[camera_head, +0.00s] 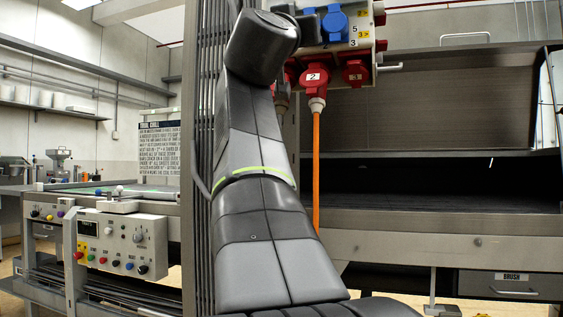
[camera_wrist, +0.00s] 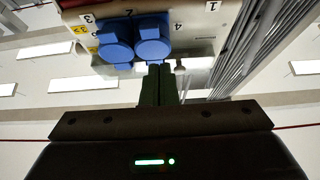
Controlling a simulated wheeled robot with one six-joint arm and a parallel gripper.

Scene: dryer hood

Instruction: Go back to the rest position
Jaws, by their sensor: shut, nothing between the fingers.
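My gripper (camera_wrist: 159,84) shows in the wrist view as two dark fingers held together, with nothing between them. The fingers point toward the socket box (camera_wrist: 205,25), close to its blue sockets (camera_wrist: 153,40). I cannot tell whether they touch. In the head view my arm rises through the middle and bends over near the socket box (camera_head: 340,57), hiding part of it. The gripper's fingertips cannot be made out there. A red plug (camera_head: 314,78) marked 2 hangs from the box with an orange cable (camera_head: 316,165) running down.
A steel hood (camera_head: 460,100) with a dark opening fills the right. A drawer (camera_head: 500,285) labelled BRUSH is below it. A grey vertical column (camera_head: 200,150) stands just left of my arm. A control box (camera_head: 122,243) with knobs is at the lower left.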

